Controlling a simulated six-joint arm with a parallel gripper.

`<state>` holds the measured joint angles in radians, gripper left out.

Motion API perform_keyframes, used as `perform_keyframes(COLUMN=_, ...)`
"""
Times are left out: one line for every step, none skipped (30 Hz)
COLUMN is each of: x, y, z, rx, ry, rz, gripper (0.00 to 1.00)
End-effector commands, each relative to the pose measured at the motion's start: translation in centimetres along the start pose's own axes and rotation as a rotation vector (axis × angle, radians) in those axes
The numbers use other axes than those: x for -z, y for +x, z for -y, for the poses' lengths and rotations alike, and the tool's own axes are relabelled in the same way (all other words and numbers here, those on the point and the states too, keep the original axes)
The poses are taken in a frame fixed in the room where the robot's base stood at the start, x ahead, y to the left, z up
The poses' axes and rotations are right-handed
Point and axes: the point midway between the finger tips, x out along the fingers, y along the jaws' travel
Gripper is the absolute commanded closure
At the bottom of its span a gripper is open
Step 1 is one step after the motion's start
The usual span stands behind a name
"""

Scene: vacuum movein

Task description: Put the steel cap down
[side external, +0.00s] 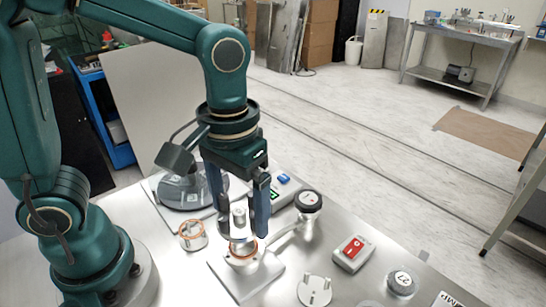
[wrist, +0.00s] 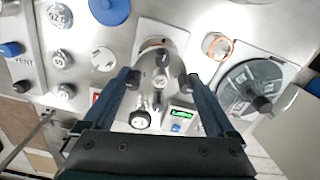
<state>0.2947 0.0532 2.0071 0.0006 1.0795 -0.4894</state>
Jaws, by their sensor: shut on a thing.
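My gripper (side external: 240,208) points straight down and is shut on the steel cap (side external: 239,216), a small shiny piece held between the two fingers. Just below the cap in the side view is a metal fitting with an orange ring (side external: 243,256) on a pale square plate (side external: 268,276). I cannot tell whether the cap touches it. The fingers hide part of the cap.
A second orange-ringed piece (side external: 192,236) stands to the left. A grey disc unit (side external: 186,192) stands behind it. A round gauge (side external: 309,201), red switch (side external: 353,248), holed disc (side external: 314,291) and numbered steel piece (side external: 400,282) are to the right. A green display (wrist: 182,114) is close by.

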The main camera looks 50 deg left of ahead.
Motion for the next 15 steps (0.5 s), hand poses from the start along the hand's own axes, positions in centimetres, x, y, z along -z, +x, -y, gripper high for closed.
perform_keyframes(x=0.3, y=-0.6, z=1.0, rx=-0.002, ry=-0.011, rz=-0.005, gripper=1.00)
perform_keyframes(x=0.3, y=-0.9, z=1.6, rx=-0.002, ry=-0.012, rz=-0.004, gripper=1.00)
perform_keyframes(x=0.5, y=-1.3, z=2.2, rx=-0.002, ry=-0.013, rz=-0.005, gripper=1.00)
perform_keyframes(x=0.6, y=-1.6, z=2.8, rx=-0.002, ry=-0.013, rz=-0.005, gripper=1.00)
perform_keyframes(x=0.7, y=-2.0, z=3.3, rx=-0.002, ry=-0.013, rz=-0.005, gripper=1.00)
perform_keyframes(x=0.7, y=-2.4, z=4.1, rx=-0.001, ry=-0.013, rz=-0.005, gripper=1.00)
perform_keyframes(x=0.9, y=-2.7, z=4.6, rx=-0.001, ry=-0.013, rz=-0.005, gripper=1.00)
perform_keyframes(x=1.0, y=-3.0, z=5.1, rx=-0.001, ry=-0.013, rz=-0.005, gripper=1.00)
perform_keyframes(x=1.1, y=-3.5, z=5.8, rx=-0.001, ry=-0.013, rz=-0.005, gripper=1.00)
perform_keyframes(x=1.1, y=-3.8, z=6.3, rx=-0.001, ry=-0.013, rz=-0.005, gripper=1.00)
perform_keyframes(x=1.2, y=-4.0, z=6.8, rx=0.000, ry=-0.012, rz=-0.003, gripper=1.00)
perform_keyframes(x=1.3, y=-4.4, z=7.4, rx=0.000, ry=-0.011, rz=-0.004, gripper=1.00)
perform_keyframes(x=1.4, y=-4.6, z=7.8, rx=0.000, ry=-0.011, rz=-0.003, gripper=1.00)
perform_keyframes(x=1.4, y=-4.9, z=8.1, rx=0.000, ry=-0.010, rz=-0.004, gripper=1.00)
perform_keyframes(x=1.4, y=-5.1, z=8.6, rx=0.000, ry=-0.009, rz=-0.002, gripper=1.00)
